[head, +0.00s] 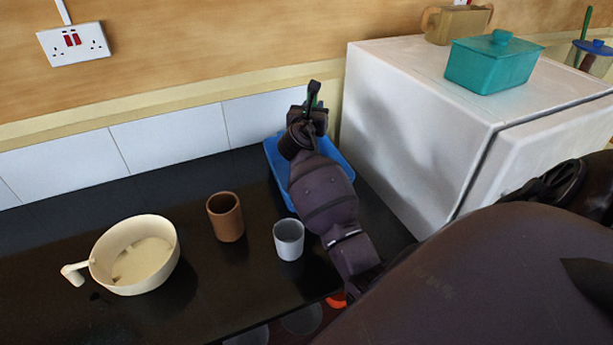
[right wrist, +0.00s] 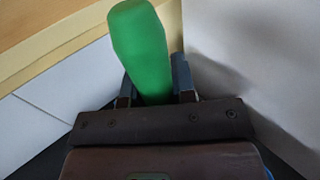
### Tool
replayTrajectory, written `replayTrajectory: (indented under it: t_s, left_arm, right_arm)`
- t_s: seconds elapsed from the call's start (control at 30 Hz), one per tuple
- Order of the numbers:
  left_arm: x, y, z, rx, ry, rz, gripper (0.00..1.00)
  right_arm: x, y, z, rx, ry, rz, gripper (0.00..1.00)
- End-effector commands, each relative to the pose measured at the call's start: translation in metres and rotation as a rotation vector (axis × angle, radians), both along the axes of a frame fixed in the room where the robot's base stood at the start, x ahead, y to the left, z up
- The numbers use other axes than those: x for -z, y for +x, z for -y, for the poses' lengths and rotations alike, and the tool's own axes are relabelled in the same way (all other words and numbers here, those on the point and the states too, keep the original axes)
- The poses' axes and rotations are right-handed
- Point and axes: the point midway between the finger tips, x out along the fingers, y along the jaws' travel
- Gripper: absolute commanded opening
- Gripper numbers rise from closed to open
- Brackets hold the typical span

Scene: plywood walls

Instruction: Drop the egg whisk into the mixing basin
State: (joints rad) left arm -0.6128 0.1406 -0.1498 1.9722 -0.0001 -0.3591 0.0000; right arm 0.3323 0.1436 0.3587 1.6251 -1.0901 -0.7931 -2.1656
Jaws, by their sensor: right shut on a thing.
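A cream mixing basin (head: 136,254) with a side handle stands on the black counter at the left in the head view. My right gripper (head: 313,100) is above the blue tray, to the right of and behind the basin. It is shut on a green thing, which I take for the egg whisk's handle (right wrist: 143,50); it shows large between the fingers in the right wrist view. In the head view only a small green bit shows beside the fingers. The rest of the whisk is hidden. My left gripper is not in view.
A brown cup (head: 225,217) and a grey-white cup (head: 289,240) stand between the basin and my right arm. A blue tray (head: 337,157) lies under my gripper. A white fridge-like box (head: 410,130) with a teal container (head: 492,64) on top stands close at the right.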

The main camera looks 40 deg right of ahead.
Motion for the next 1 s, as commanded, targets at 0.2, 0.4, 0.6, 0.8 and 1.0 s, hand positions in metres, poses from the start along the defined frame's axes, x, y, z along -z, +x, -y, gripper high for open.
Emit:
replayTrajectory:
  t_s: [0.2, 0.4, 0.6, 0.8, 1.0]
  left_arm:
    - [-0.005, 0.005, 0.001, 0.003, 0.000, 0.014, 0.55]
    - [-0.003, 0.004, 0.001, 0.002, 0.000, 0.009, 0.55]
    - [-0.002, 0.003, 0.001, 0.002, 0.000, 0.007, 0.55]
    - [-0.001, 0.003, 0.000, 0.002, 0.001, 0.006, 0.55]
    - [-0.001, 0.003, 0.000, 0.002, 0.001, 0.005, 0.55]
  right_arm:
    - [0.000, 0.000, 0.000, 0.000, -0.001, 0.001, 0.01]
    - [0.000, 0.000, 0.000, 0.000, -0.001, 0.001, 0.41]
    - [0.000, 0.000, 0.000, 0.000, -0.001, 0.001, 0.54]
    - [0.001, -0.001, -0.001, 0.000, -0.001, -0.001, 0.54]
    - [0.001, -0.013, -0.019, -0.001, -0.001, -0.001, 0.54]
